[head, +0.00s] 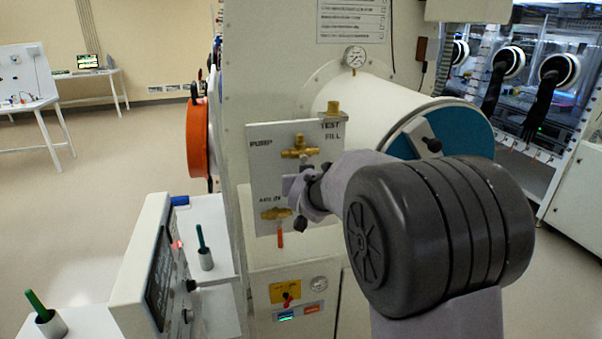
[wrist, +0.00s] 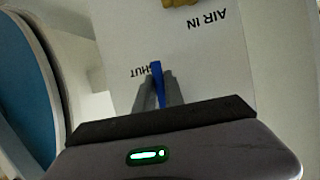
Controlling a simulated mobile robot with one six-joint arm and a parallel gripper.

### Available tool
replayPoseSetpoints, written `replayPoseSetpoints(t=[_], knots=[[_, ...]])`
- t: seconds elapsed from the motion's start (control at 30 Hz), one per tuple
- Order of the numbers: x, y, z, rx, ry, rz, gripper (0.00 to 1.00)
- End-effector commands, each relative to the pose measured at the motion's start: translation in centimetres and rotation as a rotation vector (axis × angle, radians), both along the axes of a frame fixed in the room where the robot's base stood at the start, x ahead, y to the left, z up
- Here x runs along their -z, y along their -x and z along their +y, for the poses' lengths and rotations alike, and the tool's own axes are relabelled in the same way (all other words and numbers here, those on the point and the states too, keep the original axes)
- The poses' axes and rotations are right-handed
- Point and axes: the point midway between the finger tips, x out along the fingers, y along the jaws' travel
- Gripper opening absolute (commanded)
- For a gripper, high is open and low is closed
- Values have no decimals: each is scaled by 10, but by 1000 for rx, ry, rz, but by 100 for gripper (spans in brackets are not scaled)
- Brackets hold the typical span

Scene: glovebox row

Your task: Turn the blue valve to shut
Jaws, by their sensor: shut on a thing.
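The blue valve's handle (wrist: 157,84) shows in the wrist view as a narrow blue bar between the two fingers of my gripper (wrist: 158,94). My gripper is shut on it. The handle stands upright in that picture, beside the printed word SHUT, which a finger partly covers. The valve's body cannot be made out there. In the head view my gripper (head: 302,192) is at the white valve panel (head: 262,170), and the blue handle is hidden behind it and my arm.
On the panel are an upper brass fitting (head: 300,148) and a lower brass valve with a red handle (head: 280,238), close to my gripper. A white cylinder chamber (head: 385,105) stands behind my arm. A white monitor unit (head: 145,262) stands at left front. Floor at left is open.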

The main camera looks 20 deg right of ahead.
Motion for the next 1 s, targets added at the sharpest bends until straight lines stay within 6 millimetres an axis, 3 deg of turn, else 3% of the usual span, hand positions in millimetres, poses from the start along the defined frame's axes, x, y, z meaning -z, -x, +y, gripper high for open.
replayPoseSetpoints(t=[0.53, 0.57, 0.67, 1.0], knots=[[-4, -1, -2, 0, 27, -8, 0], [-4, -1, -2, 0, 27, -8, 15], [-3, -1, -1, 0, 27, -7, 35], [-2, 2, -1, -1, 25, -3, 35]])
